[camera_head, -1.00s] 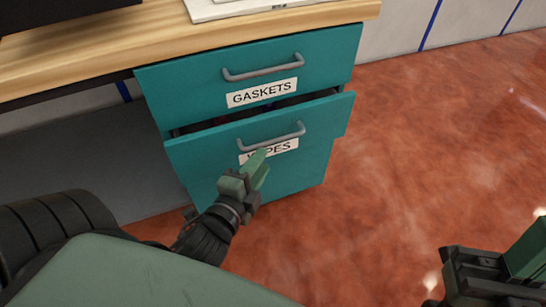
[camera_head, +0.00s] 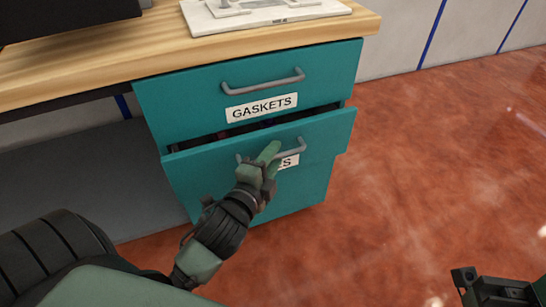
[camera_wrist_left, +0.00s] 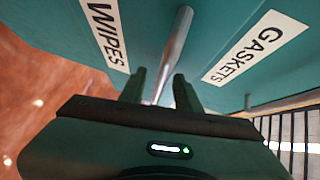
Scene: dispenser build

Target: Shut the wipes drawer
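The teal wipes drawer (camera_head: 315,172) is the lower drawer of the desk unit in the head view. It stands partly out, with a dark gap above its front. Its grey bar handle (camera_head: 290,153) is partly hidden by my left gripper (camera_head: 268,155). In the left wrist view the left fingers (camera_wrist_left: 160,92) are apart, with the handle bar (camera_wrist_left: 174,50) running between them; whether they touch it I cannot tell. The WIPES label (camera_wrist_left: 105,30) is beside it. My right gripper (camera_head: 490,285) is partly in view at the lower right, away from the drawer.
The teal gaskets drawer (camera_head: 320,75) above looks shut and has its own handle. A wooden desktop (camera_head: 150,55) lies over it, with a pale flat device (camera_head: 270,15) on top. The reddish floor (camera_head: 430,150) to the right is clear.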

